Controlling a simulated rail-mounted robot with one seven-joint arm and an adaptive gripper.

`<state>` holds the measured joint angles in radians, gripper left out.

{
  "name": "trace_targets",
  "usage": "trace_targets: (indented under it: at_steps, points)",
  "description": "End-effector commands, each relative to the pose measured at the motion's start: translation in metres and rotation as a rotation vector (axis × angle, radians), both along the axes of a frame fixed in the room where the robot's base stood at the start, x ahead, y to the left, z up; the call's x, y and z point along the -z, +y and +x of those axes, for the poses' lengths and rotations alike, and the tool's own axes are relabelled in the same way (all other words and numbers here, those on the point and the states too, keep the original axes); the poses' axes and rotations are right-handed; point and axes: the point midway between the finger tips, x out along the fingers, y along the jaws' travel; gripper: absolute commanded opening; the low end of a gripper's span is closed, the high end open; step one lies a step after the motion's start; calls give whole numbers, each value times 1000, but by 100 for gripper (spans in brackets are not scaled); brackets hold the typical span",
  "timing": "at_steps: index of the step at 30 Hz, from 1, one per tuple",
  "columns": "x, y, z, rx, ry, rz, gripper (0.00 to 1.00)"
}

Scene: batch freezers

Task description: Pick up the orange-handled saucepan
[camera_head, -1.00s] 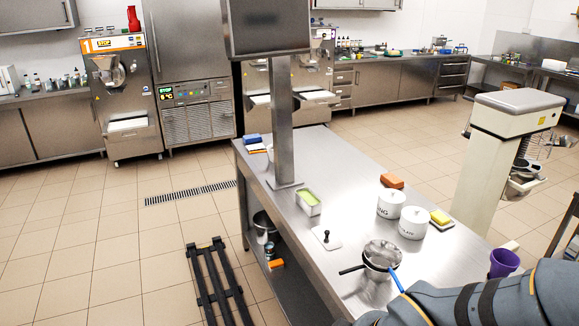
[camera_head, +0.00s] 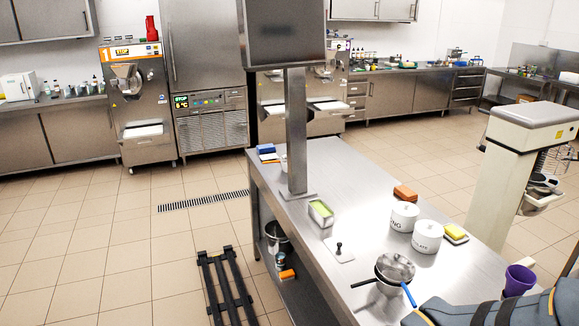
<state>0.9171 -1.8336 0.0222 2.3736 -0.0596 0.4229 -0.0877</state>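I cannot make out a saucepan with a clearly orange handle. On the lower shelf, a bright orange piece (camera_head: 287,274) lies beside a small metal vessel (camera_head: 281,259); I cannot tell whether it is a handle. A larger steel pot (camera_head: 276,238) stands behind them, partly under the tabletop. On the steel table (camera_head: 345,185) a pan with a black handle (camera_head: 364,283) sits with a mesh strainer (camera_head: 396,266) over it; a blue handle (camera_head: 410,296) sticks out towards the front. My arm enters at the bottom right; my gripper is out of view.
A black rack (camera_head: 228,290) lies on the floor.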

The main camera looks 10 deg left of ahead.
Motion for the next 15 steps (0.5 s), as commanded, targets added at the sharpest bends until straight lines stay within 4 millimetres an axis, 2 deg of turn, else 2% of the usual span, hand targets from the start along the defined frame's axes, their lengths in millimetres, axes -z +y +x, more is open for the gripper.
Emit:
trace_targets:
  at_steps: [9, 15]
  points:
    - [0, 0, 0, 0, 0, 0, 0]
    - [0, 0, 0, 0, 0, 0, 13]
